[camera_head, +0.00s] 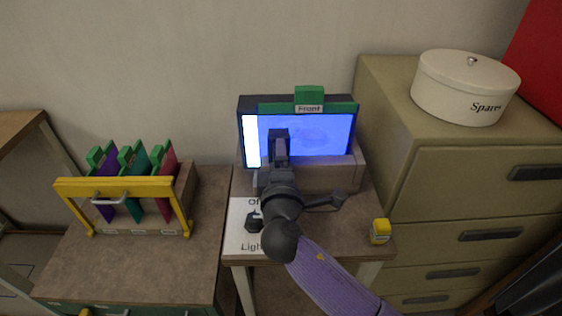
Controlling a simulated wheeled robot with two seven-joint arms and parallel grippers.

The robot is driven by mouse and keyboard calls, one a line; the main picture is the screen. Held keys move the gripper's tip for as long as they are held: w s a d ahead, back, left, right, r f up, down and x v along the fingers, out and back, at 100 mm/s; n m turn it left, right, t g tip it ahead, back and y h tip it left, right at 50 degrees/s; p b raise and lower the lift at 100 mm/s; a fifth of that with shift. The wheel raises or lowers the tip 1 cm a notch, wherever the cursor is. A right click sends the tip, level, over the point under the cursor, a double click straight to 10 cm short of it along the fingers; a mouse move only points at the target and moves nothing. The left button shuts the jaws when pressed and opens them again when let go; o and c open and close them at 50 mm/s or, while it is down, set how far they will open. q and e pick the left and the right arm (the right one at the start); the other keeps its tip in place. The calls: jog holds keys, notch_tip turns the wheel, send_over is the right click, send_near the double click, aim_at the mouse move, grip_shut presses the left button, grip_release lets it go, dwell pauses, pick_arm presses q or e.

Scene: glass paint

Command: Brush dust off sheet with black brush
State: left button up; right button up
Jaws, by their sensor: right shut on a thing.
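A blue see-through sheet (335,134) in a green frame labelled "Front" stands upright before a bright lit panel in a dark box. A faint darker blotch shows on it, which may be dust. My right gripper (279,148) is in front of the sheet's left part, its purple arm coming from the lower right. It is shut on a dark thing (279,133), apparently the black brush, which blends with the dark fingers. I cannot tell whether it touches the sheet. My left gripper is out of view.
A small table (355,240) carries the light box, a white label with "Light" and a yellow block (380,231). On the left, a yellow-barred rack (115,187) holds purple, teal and red sheets. A beige cabinet (475,180) with a round "Spares" box (465,88) stands on the right.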

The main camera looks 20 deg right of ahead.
jog(key=shift+w+d, duration=0.1)
jog(key=shift+w, duration=0.3)
